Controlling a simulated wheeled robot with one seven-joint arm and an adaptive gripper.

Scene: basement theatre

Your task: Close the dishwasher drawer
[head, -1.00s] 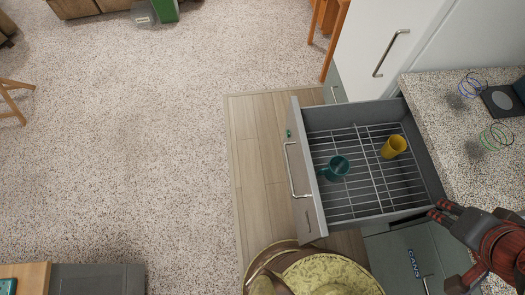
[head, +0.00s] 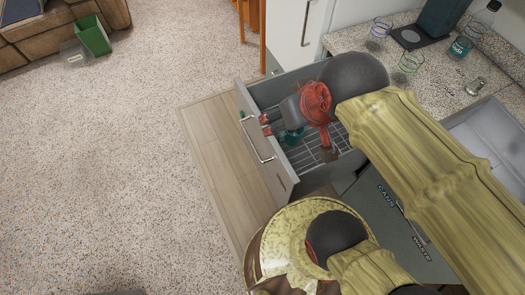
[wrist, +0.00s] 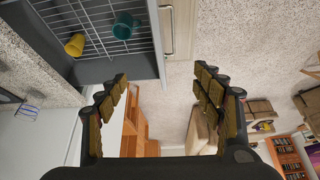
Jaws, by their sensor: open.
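The dishwasher drawer stands pulled out from the counter, with its grey front panel (head: 268,160) and bar handle (head: 257,140) facing left in the head view. A wire rack (head: 305,156) lines it. A teal mug (head: 291,137) sits on the rack, partly covered by my gripper. My gripper (head: 266,124) is open and empty, above the drawer with its fingertips near the front panel; contact cannot be told. In the wrist view its spread fingers (wrist: 165,95) show beside the drawer's grey side wall (wrist: 118,68). The teal mug (wrist: 123,25) and a yellow cup (wrist: 75,45) show on the rack there.
The speckled counter (head: 350,38) holds wire coils, a dark appliance (head: 440,17) and a bottle (head: 470,38). Cabinet fronts labelled cans and waste (head: 405,222) lie right of the drawer. The floor (head: 110,170) left of the drawer is clear. A green bin (head: 93,37) stands far off.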

